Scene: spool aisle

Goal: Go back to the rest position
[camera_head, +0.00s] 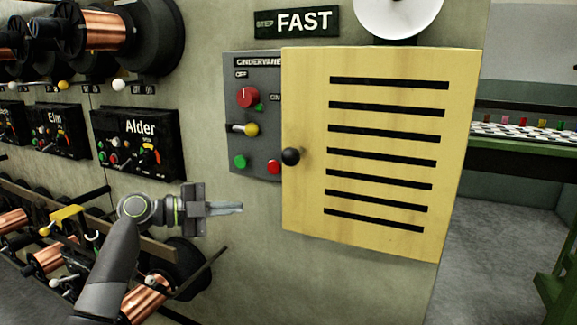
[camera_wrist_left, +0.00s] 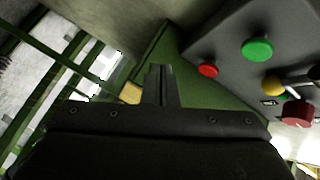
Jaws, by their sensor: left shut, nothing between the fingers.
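My left gripper (camera_head: 226,208) is shut and empty in the head view. It points right, below the grey control box (camera_head: 236,88) and apart from the wall. In the left wrist view its shut fingers (camera_wrist_left: 159,85) stand up in the middle of the picture, with nothing between them. My right gripper is in neither view.
The box has a red knob (camera_head: 247,97), a yellow-tipped lever (camera_head: 251,130) and buttons. Copper spools (camera_head: 143,300) on racks lie left. A green bench (camera_head: 520,155) stands right.

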